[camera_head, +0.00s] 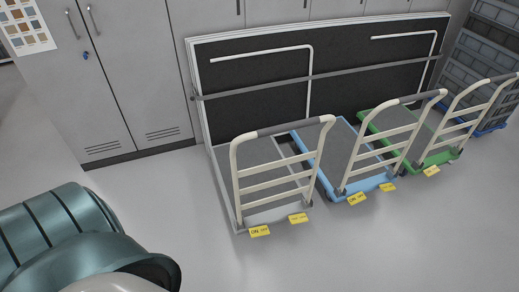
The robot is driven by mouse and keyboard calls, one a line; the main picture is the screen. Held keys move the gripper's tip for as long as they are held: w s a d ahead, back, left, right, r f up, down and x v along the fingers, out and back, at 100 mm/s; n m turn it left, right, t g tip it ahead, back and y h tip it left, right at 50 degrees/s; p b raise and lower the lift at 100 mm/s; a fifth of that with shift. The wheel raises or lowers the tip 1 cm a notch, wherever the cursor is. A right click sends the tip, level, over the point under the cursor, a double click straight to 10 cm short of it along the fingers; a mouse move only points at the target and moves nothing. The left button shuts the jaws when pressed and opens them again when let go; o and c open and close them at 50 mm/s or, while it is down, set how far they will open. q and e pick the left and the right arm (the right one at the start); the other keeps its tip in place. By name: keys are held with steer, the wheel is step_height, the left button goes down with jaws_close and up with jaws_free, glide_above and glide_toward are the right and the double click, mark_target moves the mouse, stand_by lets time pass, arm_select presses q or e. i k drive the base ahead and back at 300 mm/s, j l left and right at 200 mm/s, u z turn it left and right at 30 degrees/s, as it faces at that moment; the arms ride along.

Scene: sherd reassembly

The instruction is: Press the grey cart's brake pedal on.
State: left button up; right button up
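The grey cart (250,215) stands left of the other carts. It has a flat grey deck and a cream tube handle with several rungs and a dark grip on top. Two yellow tabs sit low at its front edge: a left tab (259,231), whose lettering seems to read "ON", and a right tab (298,218), whose lettering is too small to read. I cannot tell from this view whether the brake is on or off. Neither of my grippers is in view.
A blue cart (335,196) and a green cart (440,158) stand to the right, with similar handles and yellow tabs. Behind are a dark framed panel (260,95) and grey cabinets (135,75). The floor in front (350,250) is clear.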

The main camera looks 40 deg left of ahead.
mark_target(261, 231)
steer(key=u, duration=0.95)
